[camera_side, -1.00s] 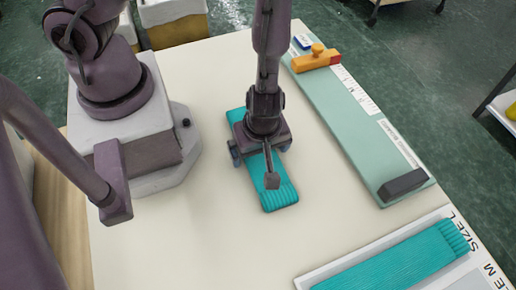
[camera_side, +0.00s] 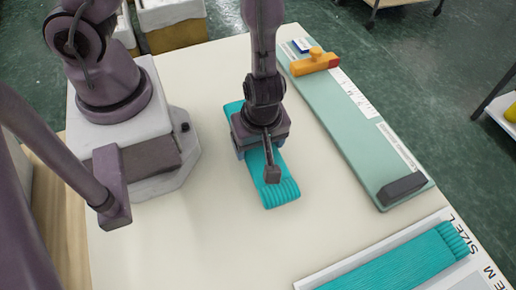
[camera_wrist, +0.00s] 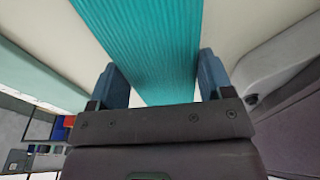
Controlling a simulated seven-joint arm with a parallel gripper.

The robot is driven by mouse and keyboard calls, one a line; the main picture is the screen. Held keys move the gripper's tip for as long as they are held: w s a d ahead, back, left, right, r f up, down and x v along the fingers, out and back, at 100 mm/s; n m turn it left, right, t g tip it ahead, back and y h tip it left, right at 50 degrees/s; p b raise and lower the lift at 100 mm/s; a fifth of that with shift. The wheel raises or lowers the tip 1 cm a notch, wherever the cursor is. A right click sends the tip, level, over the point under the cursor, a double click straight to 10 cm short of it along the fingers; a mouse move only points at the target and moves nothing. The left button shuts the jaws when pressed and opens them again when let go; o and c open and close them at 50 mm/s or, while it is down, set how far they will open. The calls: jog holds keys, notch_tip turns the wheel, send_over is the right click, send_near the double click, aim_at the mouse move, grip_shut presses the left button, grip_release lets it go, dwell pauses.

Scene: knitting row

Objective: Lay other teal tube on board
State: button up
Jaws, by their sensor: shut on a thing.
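A ribbed teal tube (camera_side: 279,191) lies flat on the cream table, left of the board. My gripper (camera_side: 258,150) is over its middle, pointing down, with a finger on each side. Another teal tube (camera_side: 400,262) lies on a tray marked SIZE L at the front right.
An orange clamp block (camera_side: 314,62) with a red end stands at the board's far end. A dark grey stop (camera_side: 402,187) sits at its near end, and a printed scale strip (camera_side: 362,97) runs along its right side. The table between tube and board is clear.

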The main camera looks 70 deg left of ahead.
notch_tip(320, 180, up, 6)
jog(key=shift+f, duration=0.2)
jog(key=shift+w+a+r, duration=0.15)
jog(key=shift+a+r, duration=0.1)
jog(key=w+r, duration=0.5)
jog(key=w, duration=0.5)
send_over(359, 136)
jog(key=f, duration=0.9)
jog(key=shift+s, duration=0.35)
jog(key=shift+w+d+f, duration=0.2)
jog(key=shift+w+f, duration=0.1)
jog(key=shift+f, duration=0.05)
jog(key=shift+w+f, duration=0.1)
jog(key=shift+f, duration=1.5)
jog(key=shift+f, duration=0.1)
